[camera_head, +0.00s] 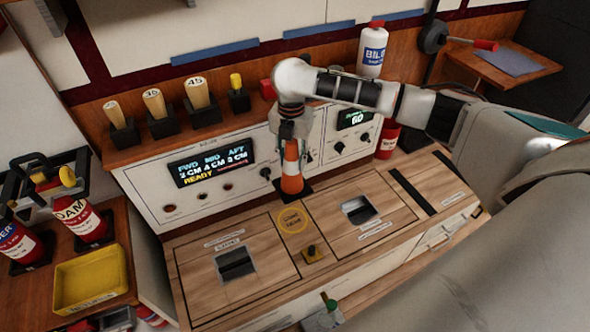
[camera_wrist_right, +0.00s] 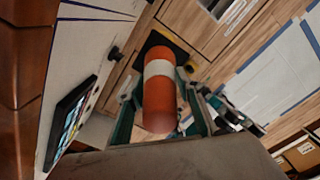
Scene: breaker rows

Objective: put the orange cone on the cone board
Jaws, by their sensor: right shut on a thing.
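The orange cone (camera_head: 291,172) has a white band and a dark square base. My right gripper (camera_head: 290,130) is shut on its upper part from above, and the cone hangs nearly upright in front of the control panel. In the right wrist view the cone (camera_wrist_right: 160,95) stands between the teal-lined fingers of the right gripper (camera_wrist_right: 160,118). A round yellow-outlined mark with lettering (camera_head: 293,220), likely the cone board, lies on the wooden desk just in front of the cone's base. I cannot tell whether the base touches the desk. My left gripper is not seen.
Wooden desk panels with dark recessed switches (camera_head: 236,263) (camera_head: 358,209) lie to both sides. A small yellow-based knob (camera_head: 311,254) is in front of the mark. The lit display panel (camera_head: 211,166) stands behind. A yellow tray (camera_head: 91,280) and bottles are at the left.

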